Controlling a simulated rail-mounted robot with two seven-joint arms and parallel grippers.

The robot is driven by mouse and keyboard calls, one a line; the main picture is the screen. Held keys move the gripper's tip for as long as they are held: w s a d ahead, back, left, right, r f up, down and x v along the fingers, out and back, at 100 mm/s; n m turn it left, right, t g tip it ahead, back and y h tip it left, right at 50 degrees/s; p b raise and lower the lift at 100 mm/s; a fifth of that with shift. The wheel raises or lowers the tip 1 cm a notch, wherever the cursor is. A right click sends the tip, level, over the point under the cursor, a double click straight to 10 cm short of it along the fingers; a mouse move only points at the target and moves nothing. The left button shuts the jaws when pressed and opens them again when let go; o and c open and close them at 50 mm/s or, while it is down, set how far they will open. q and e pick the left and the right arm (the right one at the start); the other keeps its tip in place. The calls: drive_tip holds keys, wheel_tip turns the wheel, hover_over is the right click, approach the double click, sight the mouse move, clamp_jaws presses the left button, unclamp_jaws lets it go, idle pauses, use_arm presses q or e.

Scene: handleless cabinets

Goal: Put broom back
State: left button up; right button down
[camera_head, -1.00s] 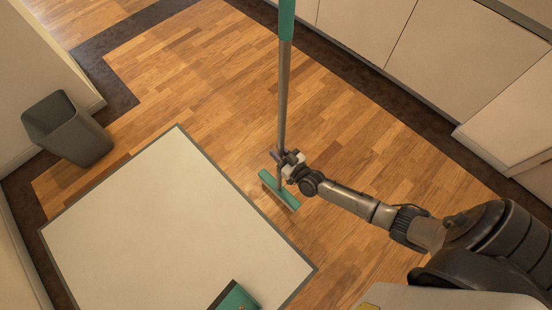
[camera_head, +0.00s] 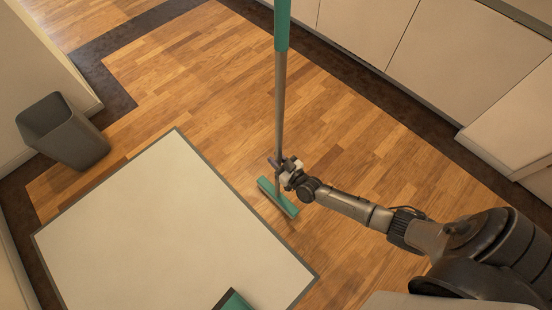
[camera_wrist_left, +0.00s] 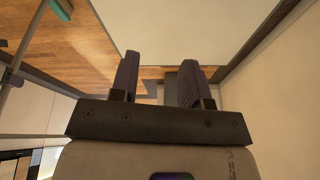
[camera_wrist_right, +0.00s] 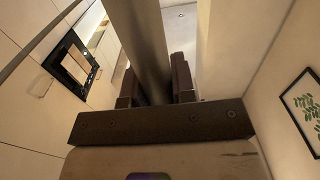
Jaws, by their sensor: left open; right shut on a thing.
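The broom (camera_head: 280,110) stands nearly upright in the head view, with a green upper grip, a grey pole and a green head (camera_head: 278,197) low near the wood floor. My right gripper (camera_head: 277,163) is shut on the pole, above the head. In the right wrist view the pole (camera_wrist_right: 147,45) runs between the two fingers. My left gripper (camera_wrist_left: 158,75) is open and empty in the left wrist view, with bare space between its fingers. It does not show in the head view. A green piece (camera_head: 235,301) at the bottom edge is partly cut off.
A large pale panel with a grey edge (camera_head: 165,235) fills the lower left. A dark grey bin (camera_head: 75,140) stands by the left wall. Handleless cabinets (camera_head: 440,60) line the upper right.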

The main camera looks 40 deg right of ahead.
drive_tip(key=c, duration=0.9)
unclamp_jaws()
drive_tip(key=shift+f, duration=0.1)
drive_tip(key=shift+c, duration=0.2)
